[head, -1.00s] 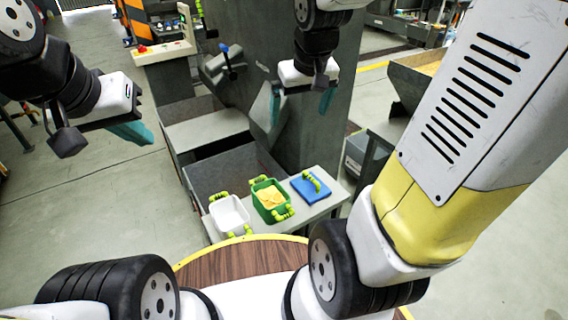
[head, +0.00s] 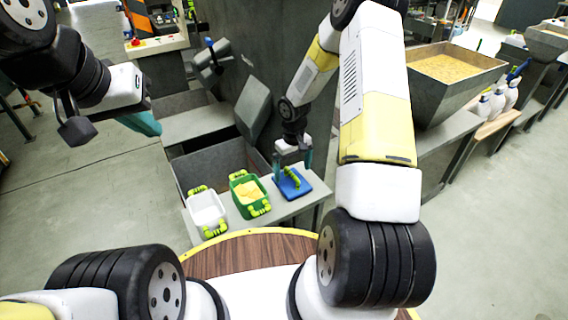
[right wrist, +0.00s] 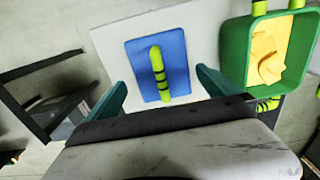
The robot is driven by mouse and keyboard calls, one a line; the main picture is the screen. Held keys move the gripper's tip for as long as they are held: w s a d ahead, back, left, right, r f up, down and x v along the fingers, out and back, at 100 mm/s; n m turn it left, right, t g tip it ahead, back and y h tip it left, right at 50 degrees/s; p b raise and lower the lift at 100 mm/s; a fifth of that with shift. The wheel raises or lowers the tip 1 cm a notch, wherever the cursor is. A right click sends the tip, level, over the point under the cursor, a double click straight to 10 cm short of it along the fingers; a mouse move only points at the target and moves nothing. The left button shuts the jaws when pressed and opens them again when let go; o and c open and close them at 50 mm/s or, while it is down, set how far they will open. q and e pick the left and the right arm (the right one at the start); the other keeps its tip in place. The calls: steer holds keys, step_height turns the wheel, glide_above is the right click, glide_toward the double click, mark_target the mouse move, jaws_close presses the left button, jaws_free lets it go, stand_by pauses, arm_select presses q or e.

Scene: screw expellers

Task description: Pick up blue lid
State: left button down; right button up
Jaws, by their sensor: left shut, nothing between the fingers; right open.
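The blue lid (head: 294,185) lies flat at the right end of a light grey shelf, with a yellow-green, dark-banded handle on top. In the right wrist view the lid (right wrist: 143,64) lies ahead of the fingers, its handle (right wrist: 158,72) between their lines. My right gripper (head: 292,168) is open just above the lid, one finger to each side of the handle; contact cannot be told. It also shows in the right wrist view (right wrist: 165,92). My left gripper (head: 150,124) is shut and empty at the left, far from the lid.
A green box (head: 238,199) with yellow contents and a white box (head: 194,217) stand left of the lid on the shelf (head: 272,212). A grey machine wall rises behind. A round wooden-topped table (head: 240,254) is in front.

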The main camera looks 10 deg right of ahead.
mark_target(292, 181)
step_height(292, 181, down, 6)
steer(key=shift+w+a+r, duration=0.1)
steer(key=c, duration=1.1)
